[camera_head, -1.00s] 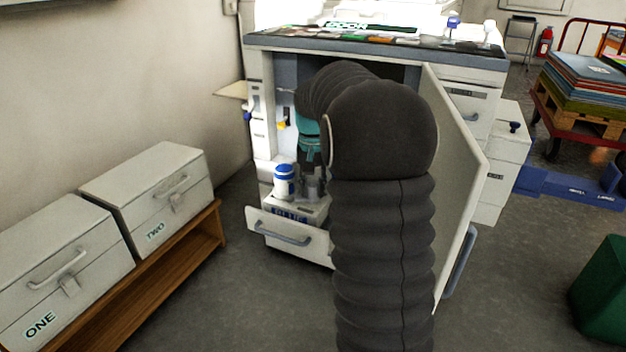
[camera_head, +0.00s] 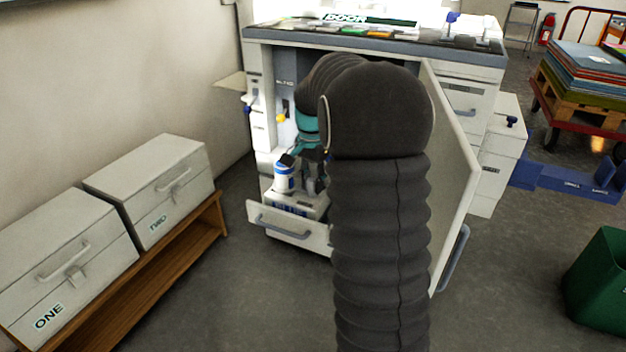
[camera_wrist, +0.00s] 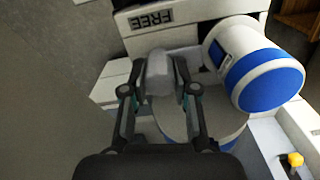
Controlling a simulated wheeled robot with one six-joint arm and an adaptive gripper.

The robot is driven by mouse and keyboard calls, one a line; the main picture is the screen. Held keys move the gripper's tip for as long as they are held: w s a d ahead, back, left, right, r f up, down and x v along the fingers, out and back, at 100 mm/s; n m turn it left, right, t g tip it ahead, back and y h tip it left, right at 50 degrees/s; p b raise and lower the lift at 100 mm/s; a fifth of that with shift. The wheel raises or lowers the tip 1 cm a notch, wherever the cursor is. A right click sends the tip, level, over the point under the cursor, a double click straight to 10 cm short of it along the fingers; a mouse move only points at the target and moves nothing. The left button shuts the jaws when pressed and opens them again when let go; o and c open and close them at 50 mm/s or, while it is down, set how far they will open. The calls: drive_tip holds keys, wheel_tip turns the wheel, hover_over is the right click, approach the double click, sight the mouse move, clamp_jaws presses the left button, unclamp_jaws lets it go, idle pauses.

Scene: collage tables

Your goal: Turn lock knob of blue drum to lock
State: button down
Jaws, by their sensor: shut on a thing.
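The blue drum appears to be the white cylinder with a blue band (camera_head: 283,178), standing low inside the open cabinet. It is large at the upper right in the wrist view (camera_wrist: 258,68). My gripper (camera_wrist: 162,85) is shut on a pale grey knob (camera_wrist: 158,72), one finger on each side. A label reading FREE (camera_wrist: 151,18) shows upside down just beyond the knob. In the head view my gripper (camera_head: 313,182) is just right of the drum, partly hidden by my dark arm. Which way the knob points is hard to tell.
The cabinet door (camera_head: 455,180) stands open to the right. A drawer (camera_head: 288,228) is pulled out below the drum. Two white boxes (camera_head: 150,190) sit on a wooden bench at left. A yellow piece (camera_wrist: 293,160) shows at the lower right.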

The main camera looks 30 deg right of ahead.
sight(312, 179)
idle(0.3)
drive_tip(key=c, duration=0.9)
unclamp_jaws()
drive_tip(key=shift+r, duration=0.1)
wheel_tip(312, 179, up, 12)
drive_tip(key=shift+f, duration=0.1)
